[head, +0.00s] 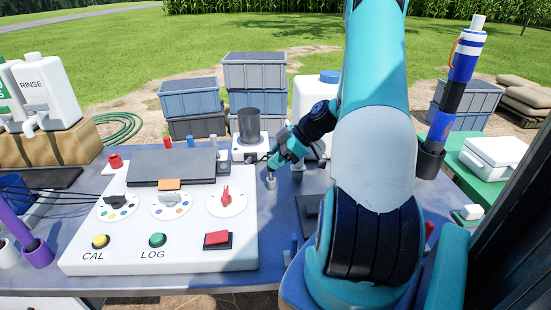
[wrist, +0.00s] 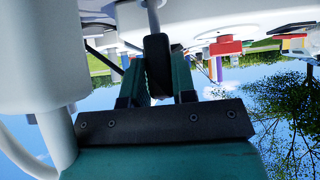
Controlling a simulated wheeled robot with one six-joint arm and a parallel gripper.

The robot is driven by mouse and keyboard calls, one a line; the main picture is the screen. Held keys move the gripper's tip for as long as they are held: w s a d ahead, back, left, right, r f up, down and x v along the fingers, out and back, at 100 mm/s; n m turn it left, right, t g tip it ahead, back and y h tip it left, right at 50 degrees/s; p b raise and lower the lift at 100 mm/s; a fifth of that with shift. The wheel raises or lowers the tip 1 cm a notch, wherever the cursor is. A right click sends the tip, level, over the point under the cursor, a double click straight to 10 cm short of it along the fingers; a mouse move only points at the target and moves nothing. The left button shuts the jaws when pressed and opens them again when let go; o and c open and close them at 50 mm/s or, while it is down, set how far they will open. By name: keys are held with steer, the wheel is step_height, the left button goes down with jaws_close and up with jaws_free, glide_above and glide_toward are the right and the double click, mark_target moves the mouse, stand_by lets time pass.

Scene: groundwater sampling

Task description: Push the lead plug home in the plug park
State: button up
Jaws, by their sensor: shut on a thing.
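In the wrist view, my gripper (wrist: 160,85) is shut on a dark block-like piece, which I take to be the lead plug (wrist: 156,60). A grey shaft runs from it to the top edge of the picture. In the head view, my gripper (head: 273,162) is behind the right back corner of the white panel, low over the bench. A small grey cylinder (head: 271,184) stands just below the fingers; I cannot tell whether it is the plug park. The plug is barely visible there, and how deep it sits is hidden.
The white control panel (head: 240,247) with knobs and buttons lies left of my gripper. A white unit with a dark cylinder (head: 249,126) stands close behind it. My arm covers much of the bench's right side.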

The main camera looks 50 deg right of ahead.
steer(key=shift+f+b, duration=1.05)
steer(key=shift+f, duration=0.2)
steer(key=o, duration=0.9)
steer(key=b+v, duration=0.1)
steer(key=v, duration=1.6)
steer(key=shift+s+r, duration=0.15)
steer(key=shift+s, duration=0.05)
